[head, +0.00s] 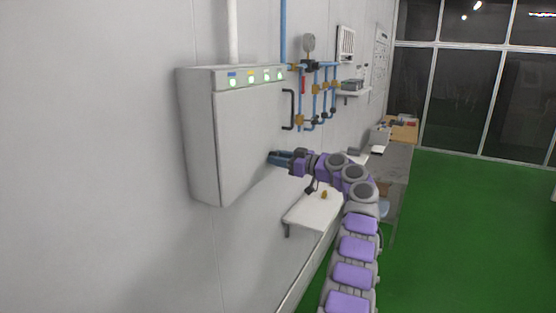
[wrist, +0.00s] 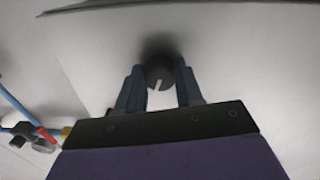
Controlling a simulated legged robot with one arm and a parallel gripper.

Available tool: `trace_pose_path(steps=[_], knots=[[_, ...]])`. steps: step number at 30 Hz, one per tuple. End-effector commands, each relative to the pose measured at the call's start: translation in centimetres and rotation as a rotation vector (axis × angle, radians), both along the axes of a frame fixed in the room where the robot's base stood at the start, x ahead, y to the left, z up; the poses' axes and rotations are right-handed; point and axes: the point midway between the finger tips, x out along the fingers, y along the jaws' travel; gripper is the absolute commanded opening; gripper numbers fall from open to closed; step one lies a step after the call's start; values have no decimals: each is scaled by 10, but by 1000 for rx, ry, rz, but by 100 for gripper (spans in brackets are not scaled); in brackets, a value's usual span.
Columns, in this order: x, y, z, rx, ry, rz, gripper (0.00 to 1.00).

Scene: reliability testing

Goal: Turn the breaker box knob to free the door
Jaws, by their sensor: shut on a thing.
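The breaker box (head: 240,140) is a light grey box on the wall, with green-lit indicators along its top strip. Its front door is closed, with a black handle (head: 288,110) at the right edge. The knob (wrist: 160,76) is round and dark with a white pointer mark, and it sits between my fingers in the wrist view. The mark points down, tilted slightly to the left. My gripper (wrist: 158,88) is shut on the knob, with one blue-grey finger on each side. In the head view my gripper (head: 272,157) reaches the door's lower right, and the knob is hidden there.
Blue pipes with brass fittings and a gauge (head: 309,43) are on the wall right of the box. A small white shelf (head: 308,212) with a yellow item sits below my arm. A workbench (head: 393,160) stands farther back. The green floor (head: 470,230) at right is clear.

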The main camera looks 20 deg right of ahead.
Motion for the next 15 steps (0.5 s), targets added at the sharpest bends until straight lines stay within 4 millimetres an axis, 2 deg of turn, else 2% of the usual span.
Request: trace_pose_path(steps=[7,15], knots=[[-1,-1,1,96,76,0,5],[-1,-1,3,285,223,-2,5]])
